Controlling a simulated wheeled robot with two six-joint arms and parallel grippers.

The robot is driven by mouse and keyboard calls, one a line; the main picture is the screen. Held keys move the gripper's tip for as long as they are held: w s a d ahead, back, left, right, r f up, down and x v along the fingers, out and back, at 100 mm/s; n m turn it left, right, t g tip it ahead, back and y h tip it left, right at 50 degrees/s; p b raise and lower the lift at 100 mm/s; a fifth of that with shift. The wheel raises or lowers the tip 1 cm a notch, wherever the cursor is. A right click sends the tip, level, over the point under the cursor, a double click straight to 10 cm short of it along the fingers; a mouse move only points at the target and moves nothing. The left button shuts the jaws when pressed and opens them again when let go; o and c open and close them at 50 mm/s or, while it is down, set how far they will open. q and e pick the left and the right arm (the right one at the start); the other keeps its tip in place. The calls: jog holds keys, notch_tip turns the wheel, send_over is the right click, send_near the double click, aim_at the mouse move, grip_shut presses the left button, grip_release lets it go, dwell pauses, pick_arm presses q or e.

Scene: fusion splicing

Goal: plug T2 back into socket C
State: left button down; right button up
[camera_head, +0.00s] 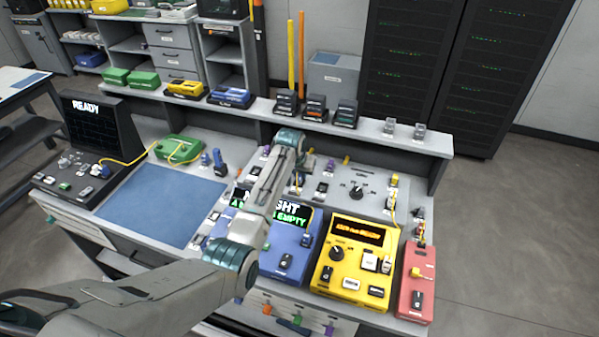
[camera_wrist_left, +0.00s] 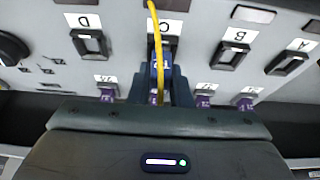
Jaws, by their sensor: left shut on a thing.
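In the left wrist view a blue plug marked T2 (camera_wrist_left: 159,66), with a yellow cable (camera_wrist_left: 153,22), sits between the fingers of my left gripper (camera_wrist_left: 162,90), which is shut on it. The plug is directly below the C label (camera_wrist_left: 166,27) and covers socket C. I cannot tell whether it is seated in the socket or just in front of it. In the head view my left arm reaches over the bench to the grey panel (camera_head: 375,178); the plug is not clear there. My right gripper is not in view.
Sockets D (camera_wrist_left: 90,42), B (camera_wrist_left: 231,54) and A (camera_wrist_left: 287,62) flank C with dark, empty-looking openings. Purple plugs (camera_wrist_left: 204,97) sit in a row below. The head view shows a yellow device (camera_head: 352,262), a red device (camera_head: 416,285) and a blue mat (camera_head: 160,205).

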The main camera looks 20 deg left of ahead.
pick_arm(q)
jog(key=shift+f, duration=0.25)
jog(key=c, duration=1.3)
grip_release()
jog(key=shift+o, duration=0.2)
jog(key=shift+s+r, duration=0.1)
jog(key=shift+r, duration=0.15)
jog(key=b+v, duration=0.3)
jog(key=v, duration=0.7)
jog(key=shift+r, duration=0.1)
